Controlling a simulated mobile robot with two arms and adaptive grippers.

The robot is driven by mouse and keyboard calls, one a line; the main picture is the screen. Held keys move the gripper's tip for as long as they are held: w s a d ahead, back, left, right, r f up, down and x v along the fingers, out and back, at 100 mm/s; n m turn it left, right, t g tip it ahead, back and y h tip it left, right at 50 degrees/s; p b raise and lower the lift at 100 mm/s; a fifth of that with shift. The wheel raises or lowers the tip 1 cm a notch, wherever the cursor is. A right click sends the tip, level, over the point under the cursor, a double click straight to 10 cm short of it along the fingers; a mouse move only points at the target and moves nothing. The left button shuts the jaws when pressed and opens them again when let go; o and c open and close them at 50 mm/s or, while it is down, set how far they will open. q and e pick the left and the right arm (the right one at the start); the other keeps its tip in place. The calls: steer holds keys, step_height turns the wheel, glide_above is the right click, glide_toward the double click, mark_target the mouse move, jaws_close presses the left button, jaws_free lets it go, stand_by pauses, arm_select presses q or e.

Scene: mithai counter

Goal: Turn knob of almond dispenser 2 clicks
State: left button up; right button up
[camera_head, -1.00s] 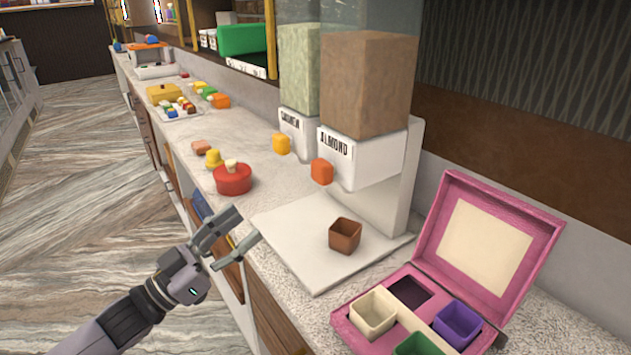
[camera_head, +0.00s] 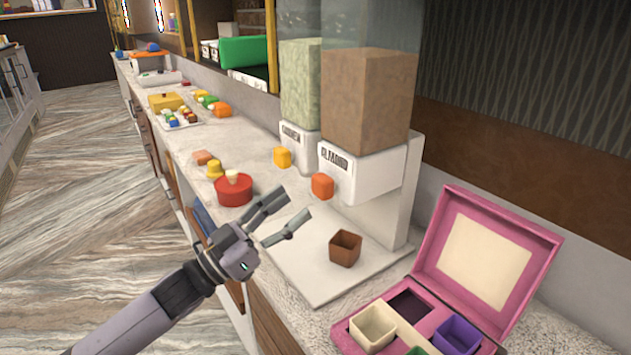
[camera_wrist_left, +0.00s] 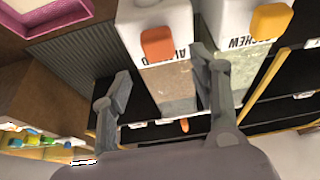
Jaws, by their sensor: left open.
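The almond dispenser (camera_head: 365,100) holds a brown fill above a white labelled front. Its orange-red knob (camera_head: 322,186) sticks out below the label; it also shows in the left wrist view (camera_wrist_left: 157,44), upper middle. My left gripper (camera_head: 293,212) is open and empty, below and left of the knob and apart from it. In the left wrist view the knob lies beyond and between the open fingers (camera_wrist_left: 160,85). A brown cup (camera_head: 345,248) stands on the white base under the dispenser. My right gripper is not in view.
The cashew dispenser (camera_head: 300,90) with its yellow knob (camera_head: 282,157) stands just left of the almond one. A red pot (camera_head: 233,190) sits on the counter near my left gripper. A pink box (camera_head: 490,255) with coloured cups is at the right.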

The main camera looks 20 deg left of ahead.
mark_target(316, 186)
arm_select(q)
steer(key=p+x, duration=0.1)
steer(key=x, duration=0.4)
steer(key=shift+w+d+r, duration=0.1)
steer(key=shift+w+r, duration=0.1)
steer(key=shift+r, duration=0.05)
steer(key=shift+w+d+r, duration=0.15)
steer(key=shift+w+d, duration=0.3)
steer(key=shift+w, duration=0.05)
steer(key=c, duration=1.2)
steer(key=shift+o, duration=0.2)
steer(key=shift+m+h, duration=0.3)
steer(key=shift+m, duration=0.3)
